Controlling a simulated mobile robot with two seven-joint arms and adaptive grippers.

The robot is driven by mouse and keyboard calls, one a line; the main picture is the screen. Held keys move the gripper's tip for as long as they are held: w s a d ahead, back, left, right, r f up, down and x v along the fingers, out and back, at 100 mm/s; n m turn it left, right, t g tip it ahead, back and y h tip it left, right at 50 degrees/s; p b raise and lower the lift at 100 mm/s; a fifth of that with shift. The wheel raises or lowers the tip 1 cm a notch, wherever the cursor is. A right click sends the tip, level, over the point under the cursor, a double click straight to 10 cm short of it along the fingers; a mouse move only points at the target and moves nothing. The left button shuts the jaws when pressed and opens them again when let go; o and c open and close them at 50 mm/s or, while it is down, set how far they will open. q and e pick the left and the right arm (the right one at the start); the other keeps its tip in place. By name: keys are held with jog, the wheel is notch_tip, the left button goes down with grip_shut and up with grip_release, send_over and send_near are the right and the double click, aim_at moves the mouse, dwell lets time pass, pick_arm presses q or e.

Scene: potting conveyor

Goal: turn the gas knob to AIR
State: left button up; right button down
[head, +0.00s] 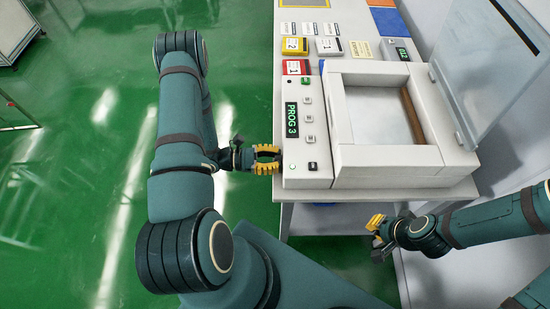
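A white machine with a PROG 3 display (291,117) on its front panel (293,150) stands on the table. I cannot make out a gas knob or an AIR mark; a knob on the panel's left side would be hidden by my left gripper. My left gripper (277,159) has its yellow fingers apart, with the tips right at the left side of the panel. I cannot tell whether they touch anything there. My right gripper (372,238) hangs in front of the table's right part, fingers apart and empty, away from the machine.
The machine's clear lid (487,75) stands raised on the right over an open chamber (375,112) with a brown bar (412,116). Yellow (294,46) and red (295,67) boxes sit behind the panel. Green floor (90,110) is free on the left.

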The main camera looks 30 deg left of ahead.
pick_arm(q)
grip_shut()
jog(key=shift+n+b, duration=0.4)
jog(key=shift+n, duration=1.7)
jog(key=o, duration=1)
grip_release()
jog(key=v, duration=1.2)
jog(key=shift+s+f, duration=0.1)
jog(key=shift+d, duration=0.1)
